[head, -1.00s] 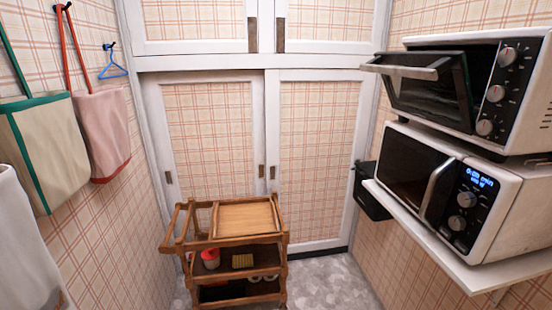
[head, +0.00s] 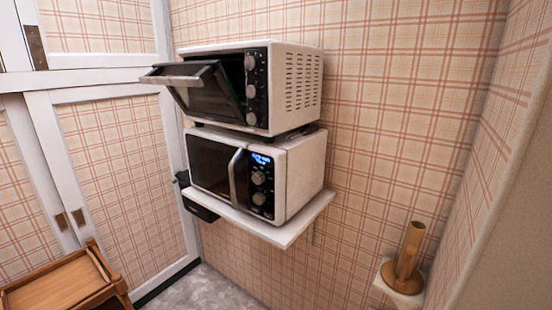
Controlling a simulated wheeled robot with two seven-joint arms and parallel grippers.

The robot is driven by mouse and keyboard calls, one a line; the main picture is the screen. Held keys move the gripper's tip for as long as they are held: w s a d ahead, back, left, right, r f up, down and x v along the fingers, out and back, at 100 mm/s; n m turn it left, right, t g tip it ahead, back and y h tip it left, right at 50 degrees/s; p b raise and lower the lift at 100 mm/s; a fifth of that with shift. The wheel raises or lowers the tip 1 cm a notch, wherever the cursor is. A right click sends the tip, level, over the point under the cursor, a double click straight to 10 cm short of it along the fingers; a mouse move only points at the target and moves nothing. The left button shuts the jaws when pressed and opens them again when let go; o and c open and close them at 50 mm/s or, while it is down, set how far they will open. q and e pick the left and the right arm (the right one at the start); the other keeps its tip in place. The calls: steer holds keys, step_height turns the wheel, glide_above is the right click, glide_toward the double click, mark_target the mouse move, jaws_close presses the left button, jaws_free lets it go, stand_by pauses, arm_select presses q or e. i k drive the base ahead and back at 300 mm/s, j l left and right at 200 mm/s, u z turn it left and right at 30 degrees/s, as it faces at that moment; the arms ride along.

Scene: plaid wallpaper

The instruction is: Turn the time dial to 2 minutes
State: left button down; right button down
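A white microwave (head: 301,175) with a dark door and a silver handle stands on a white wall shelf in the middle of the head view. Its black control panel has a lit blue display (head: 262,159). Below the display are an upper dial (head: 259,178) and a lower dial (head: 259,198). The dial markings and the display text are too small to read. A white toaster oven (head: 295,85) sits above it, with its door tilted partly open and several knobs (head: 250,62) on its panel. Neither of my grippers is in view.
The shelf (head: 285,234) juts out from the plaid wall. A black bin (head: 199,206) hangs at its left end. A wooden cart (head: 62,284) stands at lower left. A wooden paper-roll holder (head: 408,258) is at lower right. The grey floor (head: 205,289) shows between.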

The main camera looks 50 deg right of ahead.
mark_target(259, 199)
steer(key=k+z, duration=0.1)
steer(key=z, duration=0.75)
steer(key=k+z, duration=0.15)
steer(key=z, duration=0.3)
